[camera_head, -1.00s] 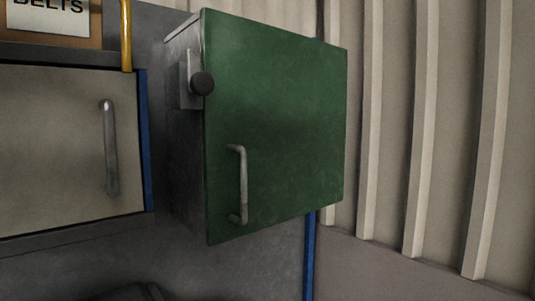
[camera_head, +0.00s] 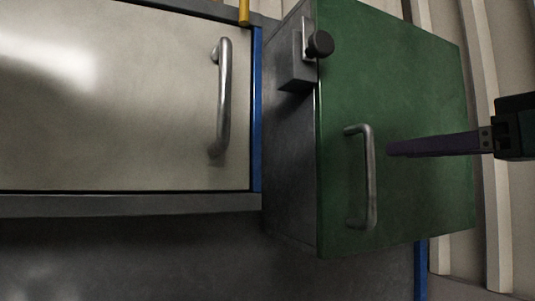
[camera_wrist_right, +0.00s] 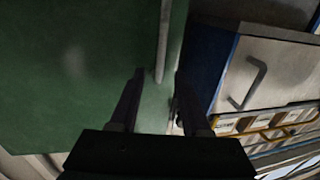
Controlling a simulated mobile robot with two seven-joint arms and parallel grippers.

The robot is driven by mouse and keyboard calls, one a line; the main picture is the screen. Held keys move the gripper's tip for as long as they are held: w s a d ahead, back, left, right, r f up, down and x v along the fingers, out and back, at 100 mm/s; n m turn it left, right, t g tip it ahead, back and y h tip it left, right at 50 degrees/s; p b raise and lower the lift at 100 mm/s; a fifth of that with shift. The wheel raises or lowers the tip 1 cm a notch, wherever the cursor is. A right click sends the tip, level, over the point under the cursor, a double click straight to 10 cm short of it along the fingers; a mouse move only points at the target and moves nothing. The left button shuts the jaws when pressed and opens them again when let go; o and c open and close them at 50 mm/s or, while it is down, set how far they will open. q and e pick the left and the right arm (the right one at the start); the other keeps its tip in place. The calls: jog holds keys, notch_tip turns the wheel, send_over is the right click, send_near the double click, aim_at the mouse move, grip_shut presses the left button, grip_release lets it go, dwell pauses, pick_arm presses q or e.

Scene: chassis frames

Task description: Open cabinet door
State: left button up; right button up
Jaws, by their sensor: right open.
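A grey cabinet (camera_head: 288,160) with a green door (camera_head: 425,90) stands right of centre in the head view; the door appears shut. Its metal bar handle (camera_head: 369,180) runs upright near the door's left edge. A dark round knob (camera_head: 320,44) on a grey latch plate sits at the upper left edge. My right gripper (camera_head: 392,149) reaches in from the right, its tip just right of the handle. In the right wrist view its fingers (camera_wrist_right: 160,76) are open, with the handle (camera_wrist_right: 163,35) showing between their tips; contact is not visible. My left gripper is not in view.
A pale cabinet front (camera_head: 110,110) with its own bar handle (camera_head: 222,95) fills the left, edged by a blue post (camera_head: 257,110). A ribbed wall (camera_head: 480,215) stands behind on the right. In the right wrist view, a shelf with yellow-fronted bins (camera_wrist_right: 285,118) lies at lower right.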

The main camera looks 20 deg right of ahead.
aim_at(373, 153)
jog(key=p+x, duration=0.3)
jog(key=x, duration=0.3)
jog(key=shift+r, duration=0.15)
jog(key=shift+w+a, duration=0.1)
jog(key=shift+w, duration=0.4)
grip_shut()
dwell(0.8)
